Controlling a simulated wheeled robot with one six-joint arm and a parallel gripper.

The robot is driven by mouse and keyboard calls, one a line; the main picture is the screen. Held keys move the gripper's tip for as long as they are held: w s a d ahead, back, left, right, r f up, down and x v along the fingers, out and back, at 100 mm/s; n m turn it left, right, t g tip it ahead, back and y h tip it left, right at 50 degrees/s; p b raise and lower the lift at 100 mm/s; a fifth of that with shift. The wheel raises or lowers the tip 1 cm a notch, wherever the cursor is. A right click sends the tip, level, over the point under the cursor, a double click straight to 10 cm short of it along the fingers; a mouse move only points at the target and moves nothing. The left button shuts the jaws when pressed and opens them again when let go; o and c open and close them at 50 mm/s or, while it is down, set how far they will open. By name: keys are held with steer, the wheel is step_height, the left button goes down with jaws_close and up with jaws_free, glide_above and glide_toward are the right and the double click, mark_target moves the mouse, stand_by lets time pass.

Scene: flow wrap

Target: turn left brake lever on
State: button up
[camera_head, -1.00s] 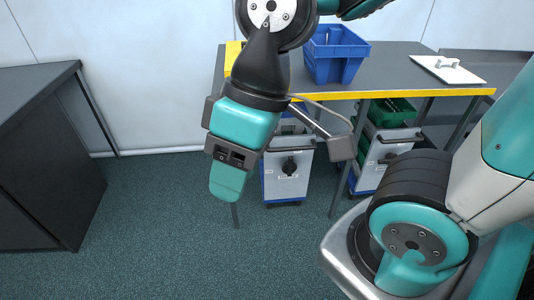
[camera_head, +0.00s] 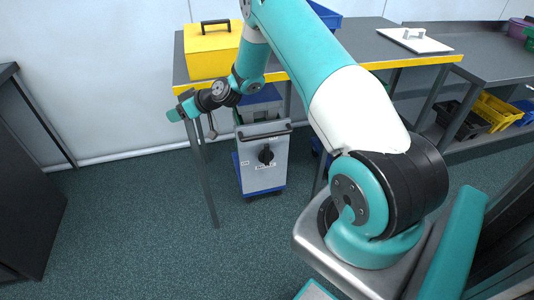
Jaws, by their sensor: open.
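A grey trolley (camera_head: 262,178) with blue lower edges and wheels stands under the table. A black rotary lever (camera_head: 266,154) sits on its front panel, with small white labels beside it. I take it to be the left brake lever; its on or off setting cannot be read. My gripper (camera_head: 172,115) is at the end of my outstretched arm, left of the trolley and above the lever's height in the picture. It is open, small and seen from the side, with nothing visible in it, and apart from the lever.
The grey table (camera_head: 370,50) with a yellow edge carries a yellow case (camera_head: 212,50) and a white board (camera_head: 418,40). A table leg (camera_head: 205,180) stands left of the trolley. A dark cabinet (camera_head: 25,190) is at the left. The floor in front is clear.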

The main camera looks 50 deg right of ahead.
steer(key=d+f+m+t+h, duration=0.2)
steer(key=d+f+t, duration=0.1)
steer(key=d+f, duration=0.7)
steer(key=m+t+h+b, duration=0.2)
steer(key=m+h, duration=0.7)
steer(key=h, duration=0.5)
glide_toward(267, 150)
steer(key=b+x, duration=0.2)
steer(key=b, duration=0.9)
steer(key=b+x, duration=0.3)
steer(key=b, duration=0.8)
steer(key=shift+f, duration=0.25)
steer(key=shift+w+d+r, duration=0.1)
steer(key=shift+w+r, duration=0.25)
steer(key=shift+x, duration=2.6)
